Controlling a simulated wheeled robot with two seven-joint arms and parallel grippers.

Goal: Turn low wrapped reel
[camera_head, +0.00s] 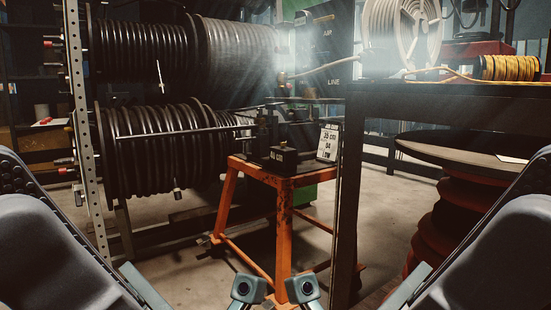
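The low reel (165,150) is wrapped in black hose and sits on the lower level of the rack at the left, below another hose-wrapped reel (150,50). A thin horizontal bar crosses in front of its upper part. My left gripper (247,288) and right gripper (303,289) appear as small grey ends at the bottom centre, side by side and apart. Both are well short of the reel and touch nothing that I can see. Their fingers are not clear, so I cannot tell if they are open or shut.
An orange stand (285,225) with black blocks and a small sign (328,143) stands mid-floor. A dark bench (450,90) at right bears a pale reel (400,30) and a yellow coil (510,68). A red ribbed drum (455,225) stands below. Bare floor lies left of the stand.

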